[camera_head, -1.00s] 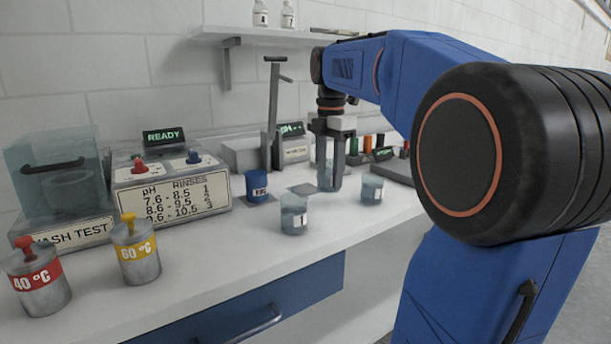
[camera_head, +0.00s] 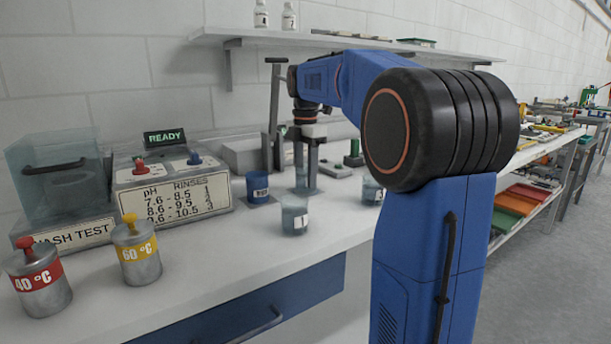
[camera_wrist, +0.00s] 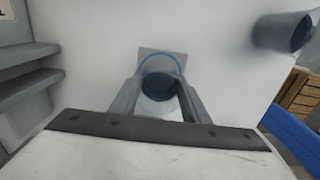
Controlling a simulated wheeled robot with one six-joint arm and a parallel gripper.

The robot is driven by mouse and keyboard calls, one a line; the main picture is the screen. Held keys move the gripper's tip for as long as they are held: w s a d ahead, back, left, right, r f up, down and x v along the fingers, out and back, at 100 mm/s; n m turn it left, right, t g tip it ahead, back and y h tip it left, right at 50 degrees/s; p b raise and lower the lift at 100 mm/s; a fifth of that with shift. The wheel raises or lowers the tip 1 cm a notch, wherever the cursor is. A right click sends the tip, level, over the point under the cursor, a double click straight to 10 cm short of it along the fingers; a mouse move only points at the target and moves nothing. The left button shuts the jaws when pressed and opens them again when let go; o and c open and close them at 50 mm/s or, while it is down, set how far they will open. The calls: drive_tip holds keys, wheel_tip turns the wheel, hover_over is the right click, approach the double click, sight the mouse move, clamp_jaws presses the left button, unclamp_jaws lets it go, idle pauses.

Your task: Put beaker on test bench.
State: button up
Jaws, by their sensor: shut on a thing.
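My gripper (camera_head: 303,172) is shut on a clear beaker with a blue-looking rim (camera_wrist: 160,82). In the wrist view, the beaker sits between the two fingers, over a light grey square pad (camera_wrist: 180,60). I cannot tell whether its base touches the pad. In the head view, the fingers hang upright above the white bench (camera_head: 200,265) and partly hide the beaker. A beaker marked 1 (camera_head: 294,215) stands in front of my gripper, and a beaker marked 3 (camera_head: 372,190) stands to its right. A blue beaker (camera_head: 257,188) stands to its left.
A grey stand with an upright post (camera_head: 275,110) is close behind my gripper. Left are a panel box (camera_head: 170,190), a clear-sided tank (camera_head: 55,175) and two metal canisters marked 40 (camera_head: 40,280) and 60 °C (camera_head: 136,252). A shelf (camera_head: 330,42) runs above. The bench's front middle is clear.

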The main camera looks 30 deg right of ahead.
drive_tip(key=shift+f, duration=0.15)
drive_tip(key=o, duration=1.3)
wheel_tip(320, 180, up, 8)
drive_tip(key=shift+f, duration=0.15)
